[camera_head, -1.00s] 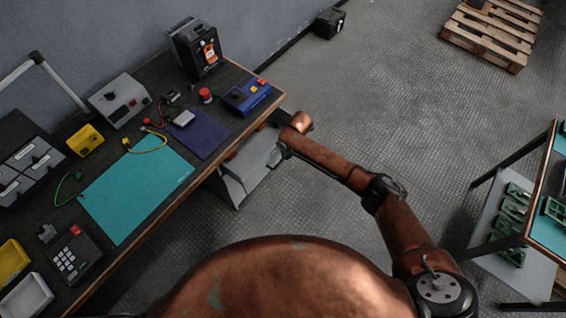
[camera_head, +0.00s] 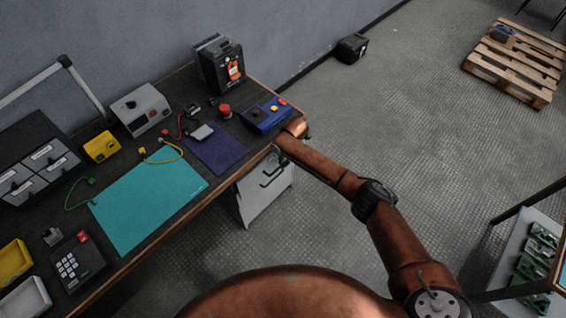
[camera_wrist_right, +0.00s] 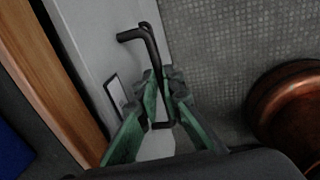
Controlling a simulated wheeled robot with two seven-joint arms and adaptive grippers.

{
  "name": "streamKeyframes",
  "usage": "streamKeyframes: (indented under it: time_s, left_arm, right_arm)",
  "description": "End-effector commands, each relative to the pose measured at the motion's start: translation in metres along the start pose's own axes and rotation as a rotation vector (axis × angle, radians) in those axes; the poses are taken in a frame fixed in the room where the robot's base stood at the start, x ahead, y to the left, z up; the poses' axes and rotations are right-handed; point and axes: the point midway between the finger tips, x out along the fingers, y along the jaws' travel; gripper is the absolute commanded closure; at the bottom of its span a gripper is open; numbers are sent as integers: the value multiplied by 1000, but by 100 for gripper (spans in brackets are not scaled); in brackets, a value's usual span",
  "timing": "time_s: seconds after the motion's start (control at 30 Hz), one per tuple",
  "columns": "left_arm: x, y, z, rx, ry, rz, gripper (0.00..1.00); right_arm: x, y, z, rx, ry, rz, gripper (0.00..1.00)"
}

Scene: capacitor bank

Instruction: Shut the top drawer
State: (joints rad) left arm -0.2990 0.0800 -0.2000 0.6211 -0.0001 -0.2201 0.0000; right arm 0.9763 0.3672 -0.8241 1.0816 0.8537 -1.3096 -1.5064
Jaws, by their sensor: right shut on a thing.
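The drawer cabinet (camera_head: 262,205) stands under the bench's right end. Its pale front and black handles (camera_head: 272,172) show in the head view, and no open drawer interior shows there. In the right wrist view, the pale drawer front (camera_wrist_right: 92,35) with a label lies close beside the bench's wooden edge. My right gripper (camera_wrist_right: 165,88), with green fingers, is shut around the black bar handle (camera_wrist_right: 152,48). In the head view my right arm hides most of this grip. My left gripper is not in view.
The bench (camera_head: 170,232) holds a blue control box (camera_head: 266,113), a purple mat (camera_head: 216,148), a teal mat (camera_head: 145,205) and other devices. Its edge runs just above the cabinet. The floor to the right is open up to a pallet (camera_head: 515,65) and another table.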

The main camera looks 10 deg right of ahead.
Motion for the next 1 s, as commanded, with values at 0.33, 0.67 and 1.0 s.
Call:
streamKeyframes:
  time_s: [0.33,0.67,1.0]
  left_arm:
    - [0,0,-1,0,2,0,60]
    - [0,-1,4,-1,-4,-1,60]
    - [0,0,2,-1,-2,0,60]
  right_arm:
    - [0,1,-1,-1,1,0,76]
    - [-2,1,0,-1,0,0,74]
    - [-56,2,0,-3,-1,3,74]
